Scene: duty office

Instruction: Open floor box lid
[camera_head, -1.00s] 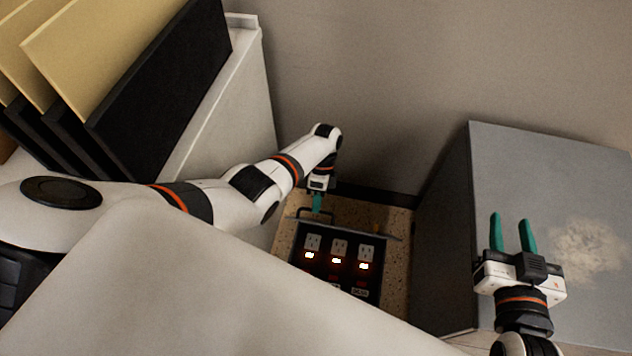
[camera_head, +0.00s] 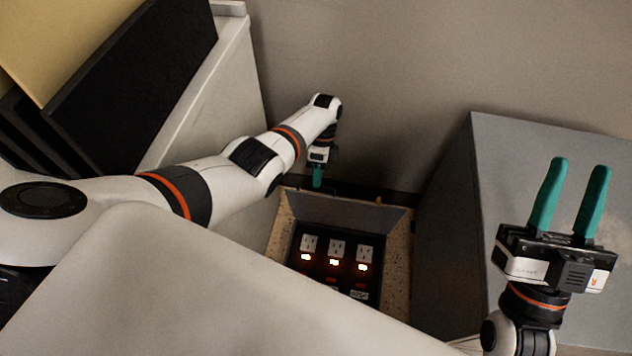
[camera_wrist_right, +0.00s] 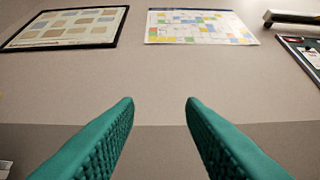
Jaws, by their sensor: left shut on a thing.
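The floor box (camera_head: 322,270) is set in the floor between two cabinets. Its inside shows, with outlets and lit red-orange switches. Its grey lid (camera_head: 355,213) is raised at the far side, with its inner face toward me. My left gripper (camera_head: 317,182) is at the lid's far upper edge, left of its middle, shut on the lid handle; the grip itself is mostly hidden. My right gripper (camera_head: 568,200) is open and empty, over the grey cabinet at right. Its two green fingers show apart in the right wrist view (camera_wrist_right: 160,105).
A grey cabinet (camera_head: 440,230) stands right of the box and a white cabinet (camera_head: 225,100) with dark folders (camera_head: 140,85) stands left. The wall is close behind the box. The right wrist view shows wall boards and a calendar (camera_wrist_right: 200,27).

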